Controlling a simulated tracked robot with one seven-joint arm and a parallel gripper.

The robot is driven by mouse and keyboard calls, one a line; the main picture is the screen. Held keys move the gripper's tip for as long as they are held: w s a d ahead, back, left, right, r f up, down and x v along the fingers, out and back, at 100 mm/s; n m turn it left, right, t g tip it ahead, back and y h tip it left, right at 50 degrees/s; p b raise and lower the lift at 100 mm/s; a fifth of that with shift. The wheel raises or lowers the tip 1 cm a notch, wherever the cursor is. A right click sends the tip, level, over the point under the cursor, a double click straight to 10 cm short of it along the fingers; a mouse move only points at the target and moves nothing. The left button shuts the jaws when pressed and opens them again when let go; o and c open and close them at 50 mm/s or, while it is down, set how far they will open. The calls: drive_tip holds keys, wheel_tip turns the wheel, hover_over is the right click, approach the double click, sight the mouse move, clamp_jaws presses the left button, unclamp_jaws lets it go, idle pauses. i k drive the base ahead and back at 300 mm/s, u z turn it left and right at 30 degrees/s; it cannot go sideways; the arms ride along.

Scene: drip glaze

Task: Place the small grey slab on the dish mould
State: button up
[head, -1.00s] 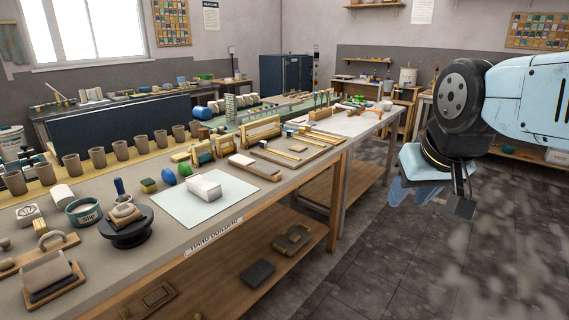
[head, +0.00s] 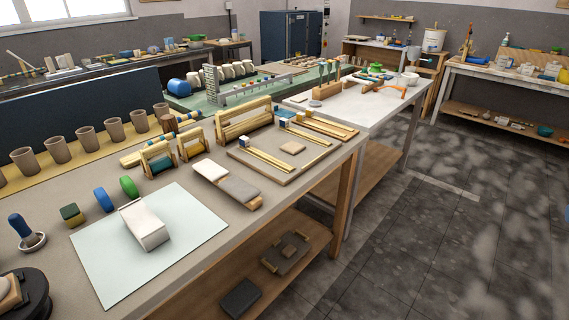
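A flat grey slab (head: 238,189) lies on the near half of a small wooden board on the workbench, beside a paler, whitish piece (head: 210,169). I cannot tell for certain which of these is the small grey slab. I cannot make out the dish mould for certain; the dark round stand (head: 27,299) at the lower left corner is cut off with a pale piece on it. My gripper is not in view.
A pale mat (head: 95,256) with a white block (head: 145,223) lies on the near bench. Brown cups (head: 58,150) and wooden frames (head: 243,119) stand behind. A lower shelf (head: 212,291) holds dark flat items. The floor (head: 440,240) at right is open.

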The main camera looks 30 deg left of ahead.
sight(140, 217)
drive_tip(key=u, duration=0.2)
drive_tip(key=i, duration=0.95)
drive_tip(key=u, duration=0.85)
drive_tip(key=i, duration=0.4)
drive_tip(key=u, duration=0.35)
drive_tip(key=k, duration=0.9)
drive_tip(key=u, duration=0.2)
drive_tip(key=i, duration=0.9)
drive_tip(key=z, duration=0.1)
